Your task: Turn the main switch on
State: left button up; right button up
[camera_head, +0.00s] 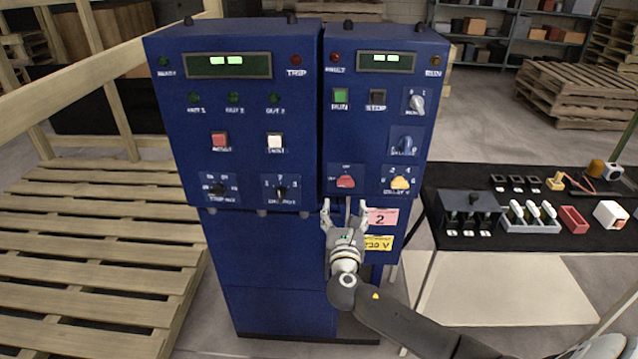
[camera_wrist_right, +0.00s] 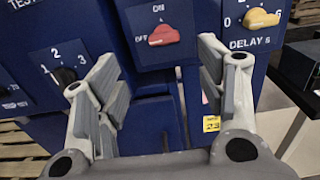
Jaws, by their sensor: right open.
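The main switch is a red rotary handle (camera_head: 345,182) low on the right-hand blue panel. It also shows in the right wrist view as a red handle (camera_wrist_right: 164,35) on a plate marked ON above and OFF at the left. The handle lies roughly level, with one end toward OFF. My right gripper (camera_head: 345,208) is open and empty just below the switch. In the right wrist view its fingers (camera_wrist_right: 160,95) stand apart on either side, below the handle, without touching it. My left gripper is in neither view.
A yellow delay knob (camera_head: 400,183) sits right of the switch. A pink tag (camera_head: 381,219) and a yellow tag (camera_head: 378,243) hang below. A black table (camera_head: 490,247) with small parts stands at the right. Wooden pallets (camera_head: 95,250) lie at the left.

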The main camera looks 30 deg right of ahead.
aim_at(346, 185)
jog(key=x, duration=0.8)
jog(key=shift+w+d+p, duration=0.1)
jog(key=shift+d+p, duration=0.15)
jog(key=shift+p, duration=0.15)
jog(key=shift+x, duration=1.1)
jog(key=shift+f, duration=0.1)
jog(key=c, duration=1)
